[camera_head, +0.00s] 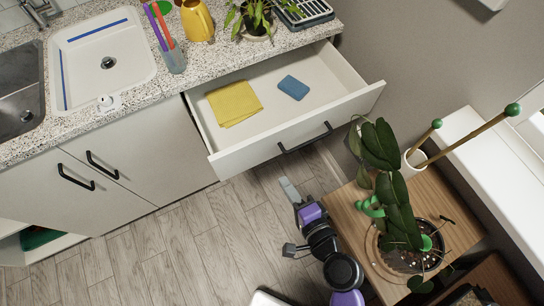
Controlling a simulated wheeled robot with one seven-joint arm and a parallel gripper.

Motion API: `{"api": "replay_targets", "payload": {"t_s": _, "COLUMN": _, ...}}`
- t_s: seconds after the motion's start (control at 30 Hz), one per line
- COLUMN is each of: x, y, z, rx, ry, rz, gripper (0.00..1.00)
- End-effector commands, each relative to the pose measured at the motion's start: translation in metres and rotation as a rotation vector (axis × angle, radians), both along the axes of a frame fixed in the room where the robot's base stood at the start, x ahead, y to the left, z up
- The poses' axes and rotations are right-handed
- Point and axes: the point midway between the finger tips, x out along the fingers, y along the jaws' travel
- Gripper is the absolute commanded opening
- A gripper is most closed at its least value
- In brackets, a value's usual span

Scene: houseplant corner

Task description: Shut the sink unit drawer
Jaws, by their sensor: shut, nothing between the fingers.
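The sink unit drawer (270,149) is pulled well out below the speckled countertop. It is white with a dark bar handle (306,138) on its front. Inside lie a folded yellow cloth (234,103) and a small blue sponge or cloth (293,88). My gripper (289,188) is shut and empty. In the picture it is below the drawer front, a little left of and below the handle, and appears apart from it. My arm extends down and to the right from it.
A wooden side table (350,212) with a potted leafy plant (398,205) stands right of my arm, close to it. Closed cabinet doors (130,175) are left of the drawer. The wood floor (190,255) to the left is clear. The countertop (225,56) holds several items.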

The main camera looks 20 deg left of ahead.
Motion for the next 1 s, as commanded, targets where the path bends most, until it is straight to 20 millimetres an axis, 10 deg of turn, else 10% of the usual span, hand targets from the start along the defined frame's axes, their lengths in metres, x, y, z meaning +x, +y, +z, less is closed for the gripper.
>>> {"api": "replay_targets", "payload": {"t_s": 0.5, "x": 0.054, "y": 0.069, "z": -0.016, "rx": -0.002, "ry": -0.002, "rz": 0.001, "gripper": 0.0}}
{"api": "replay_targets", "payload": {"t_s": 1.0, "x": 0.06, "y": 0.077, "z": -0.018, "rx": -0.002, "ry": -0.003, "rz": -0.001, "gripper": 0.0}}
